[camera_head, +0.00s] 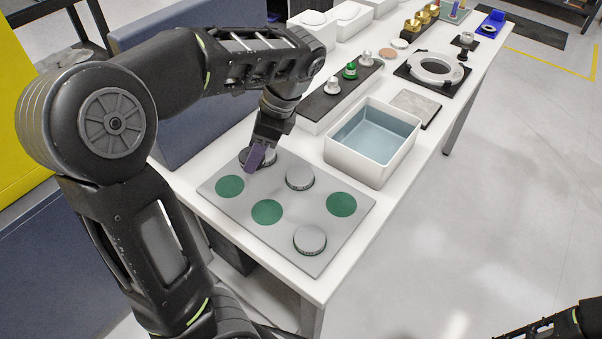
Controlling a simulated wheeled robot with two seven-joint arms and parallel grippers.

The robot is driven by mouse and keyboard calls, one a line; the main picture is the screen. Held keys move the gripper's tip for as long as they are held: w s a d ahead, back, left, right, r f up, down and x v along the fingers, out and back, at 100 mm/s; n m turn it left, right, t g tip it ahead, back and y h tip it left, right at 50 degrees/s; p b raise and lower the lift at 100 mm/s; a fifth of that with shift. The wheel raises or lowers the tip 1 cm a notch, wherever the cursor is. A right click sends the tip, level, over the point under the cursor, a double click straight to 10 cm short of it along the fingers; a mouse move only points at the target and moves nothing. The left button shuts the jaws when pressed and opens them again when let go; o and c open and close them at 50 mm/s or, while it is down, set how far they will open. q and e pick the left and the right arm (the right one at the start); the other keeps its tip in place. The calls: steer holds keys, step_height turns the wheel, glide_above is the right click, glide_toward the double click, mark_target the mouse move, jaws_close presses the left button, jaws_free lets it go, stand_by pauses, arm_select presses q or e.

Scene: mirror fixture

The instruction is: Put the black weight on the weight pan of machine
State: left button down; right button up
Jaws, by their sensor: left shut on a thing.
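My left gripper (260,155) reaches down over the back left of a grey plate (285,214) and is shut. A round silver-topped disc with a dark rim (271,157) sits at its fingers, partly hidden by them and by a purple piece (254,161). The disc appears to be what the fingers hold; I cannot tell whether it touches the plate. Similar discs rest on the plate at its back middle (300,177) and front right (310,239). I cannot make out which thing is the black weight or the machine's weight pan. My right gripper is not in view.
The plate has bare green circles (267,212). A white bin with a blue-grey inside (366,176) stands right of it. Behind are a dark strip with knobs (340,96), a ring on a black base (435,68) and brass pieces (412,25). Floor to the right is clear.

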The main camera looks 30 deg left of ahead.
arm_select(q)
steer(key=shift+w+a, duration=0.1)
steer(key=shift+w, duration=0.05)
steer(key=shift+s+r, duration=0.1)
steer(key=shift+s, duration=0.1)
glide_above(254, 190)
steer(key=d, duration=0.1)
steer(key=f, duration=0.5)
steer(key=shift+w+d+f+b, duration=0.2)
steer(key=shift+w+b, duration=0.15)
steer(key=shift+f, duration=0.45)
steer(key=shift+f, duration=0.1)
steer(key=shift+f, duration=1.8)
steer(key=shift+f, duration=0.1)
steer(key=c, duration=0.6)
jaws_free()
steer(key=shift+c, duration=0.2)
